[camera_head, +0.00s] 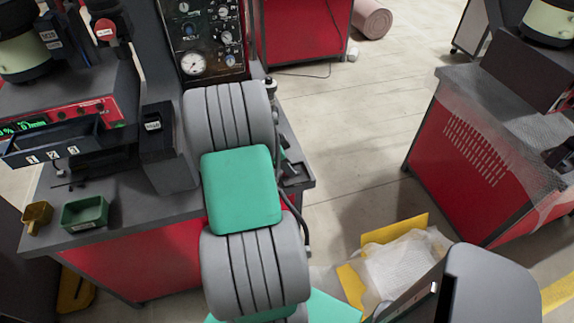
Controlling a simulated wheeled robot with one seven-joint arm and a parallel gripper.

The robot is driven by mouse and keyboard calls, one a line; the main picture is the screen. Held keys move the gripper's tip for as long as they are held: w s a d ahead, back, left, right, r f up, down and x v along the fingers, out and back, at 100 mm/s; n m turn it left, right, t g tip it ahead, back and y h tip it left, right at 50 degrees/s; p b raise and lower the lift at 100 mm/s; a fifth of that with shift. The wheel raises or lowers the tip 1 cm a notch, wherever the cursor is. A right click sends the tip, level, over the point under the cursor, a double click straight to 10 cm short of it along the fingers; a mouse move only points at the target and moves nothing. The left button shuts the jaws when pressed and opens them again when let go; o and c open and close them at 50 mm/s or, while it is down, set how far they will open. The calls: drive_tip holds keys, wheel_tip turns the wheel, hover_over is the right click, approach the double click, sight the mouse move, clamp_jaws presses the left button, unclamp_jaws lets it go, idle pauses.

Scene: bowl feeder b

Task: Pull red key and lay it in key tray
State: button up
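A red round piece (104,28), which may be the red key, sits on a dark upright fitting at the upper left of the head view. It is too small to tell whether it is a key in a lock. A small green open tray (84,214) stands on the front left of the dark worktop; I cannot tell whether it is the key tray. It looks empty. My grey and green arm rises through the middle of the view, right of both. My gripper is not clearly seen; the arm hides what lies behind it.
A yellow scoop-like container (37,216) stands left of the green tray. A dark rack numbered 1, 2, 3 (52,143) and a grey post (168,150) stand behind. A gauge panel (207,38) is at the back. Floor is open between this bench and the right red cabinet (465,170).

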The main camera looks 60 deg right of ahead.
drive_tip(key=b+v, duration=0.1)
drive_tip(key=v, duration=0.6)
drive_tip(key=shift+r, duration=0.35)
drive_tip(key=shift+w+a, duration=0.1)
